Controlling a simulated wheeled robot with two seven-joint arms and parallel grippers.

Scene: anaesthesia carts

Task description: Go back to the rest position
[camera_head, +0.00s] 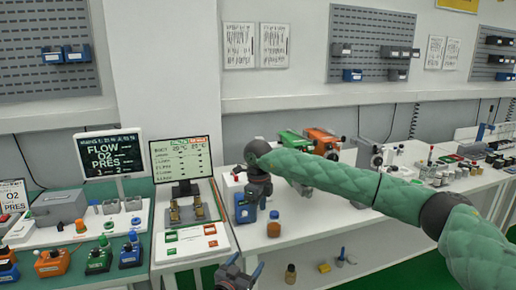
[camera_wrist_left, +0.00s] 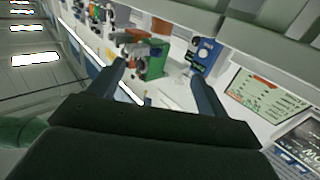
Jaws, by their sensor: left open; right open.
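My left gripper (camera_head: 240,268) is low at the bottom edge of the head view, in front of the white table. In the left wrist view its two dark fingers (camera_wrist_left: 157,72) stand apart with nothing held between them. My right arm, in a green sleeve, reaches in from the right over the white table. Its gripper (camera_head: 258,185) hangs down beside a blue device (camera_head: 246,208). The right fingertips are small and partly hidden, and no held object shows there. The blue device also shows in the left wrist view (camera_wrist_left: 207,55), beyond the right-hand finger.
A small orange-brown bottle (camera_head: 273,227) stands on the white table (camera_head: 310,222). A monitor panel (camera_head: 182,160) and a green-topped bench with several coloured devices stand at left. Green and orange machines (camera_head: 322,140) are behind my right arm. A lower shelf holds small bottles (camera_head: 290,273).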

